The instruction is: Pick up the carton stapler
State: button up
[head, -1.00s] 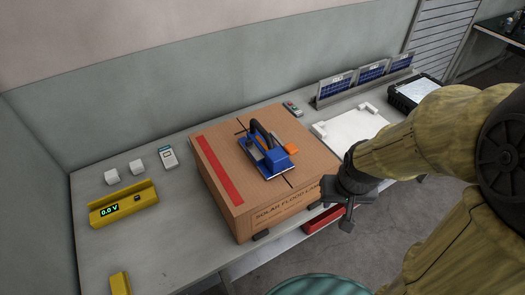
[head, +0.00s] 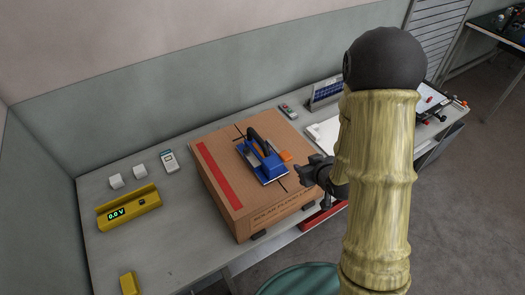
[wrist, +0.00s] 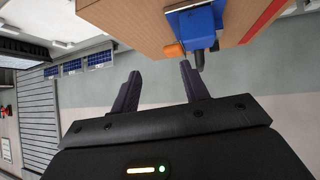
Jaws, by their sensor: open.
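The carton stapler (head: 260,161) is blue with a black handle and an orange part. It sits on top of a closed brown carton (head: 225,205) marked with a red strip. My gripper (head: 306,172) is just right of the carton, apart from the stapler. In the wrist view my gripper (wrist: 159,85) has its two dark fingers spread with nothing between them. The stapler (wrist: 193,25) shows there upside down at the top, beyond the fingertips. My arm hides part of the bench's right side in the head view.
A yellow meter (head: 129,208) reading 0.0 V, white blocks (head: 127,176) and a small handheld device (head: 170,161) lie left of the carton on the grey bench (head: 165,252). Solar panels (head: 326,91) stand at the back. A green round stool top (head: 300,281) is in front.

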jog(key=a+y+p, duration=0.1)
jog(key=a+r+n+t+y, duration=0.1)
jog(key=a, duration=0.1)
jog(key=a+y+p, duration=0.1)
jog(key=y, duration=0.1)
jog(key=shift+s+a+r+n+t+p, duration=0.25)
jog(key=shift+a+r+n+t+p, duration=0.05)
jog(key=shift+a+r+t+p, duration=0.1)
jog(key=shift+w+f, duration=0.1)
jog(key=b+x, duration=0.2)
jog(key=b, duration=0.3)
jog(key=shift+f, duration=0.15)
jog(key=shift+w+a+b, duration=0.1)
jog(key=shift+w+b, duration=0.05)
jog(key=shift+b, duration=0.4)
